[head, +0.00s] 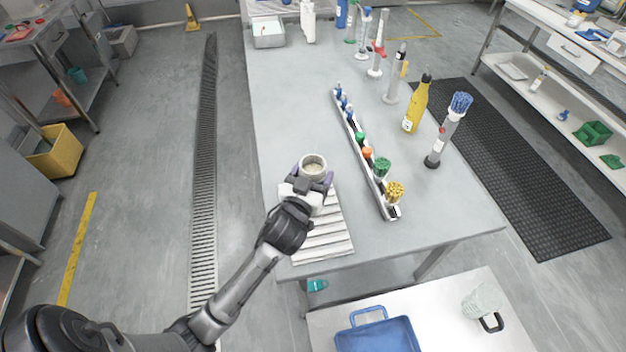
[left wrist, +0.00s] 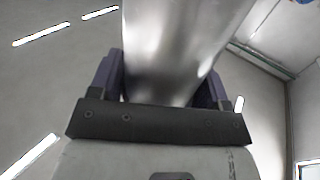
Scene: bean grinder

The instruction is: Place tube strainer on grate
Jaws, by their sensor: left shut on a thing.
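The tube strainer (head: 313,161), a metal cylinder with a round rim and a pale beige-grey inside, is in my left gripper (head: 313,178). The gripper's purple fingers are shut on its sides. In the left wrist view the shiny tube (left wrist: 180,45) rises between the fingers (left wrist: 165,85). The grate (head: 326,240), a pale ribbed panel, lies at the near left part of the table. The gripper and strainer show over its far end, and the gripper hides part of it. I cannot tell whether the strainer touches anything below. My right gripper is out of view.
A white rack (head: 377,188) with several coloured-capped tubes stands right of the grate. A yellow bottle (head: 416,106) and a cylinder of blue items (head: 447,132) stand farther right. Bare grey table (head: 285,105) lies beyond the strainer. A blue tray (head: 378,338) is on the lower surface in front.

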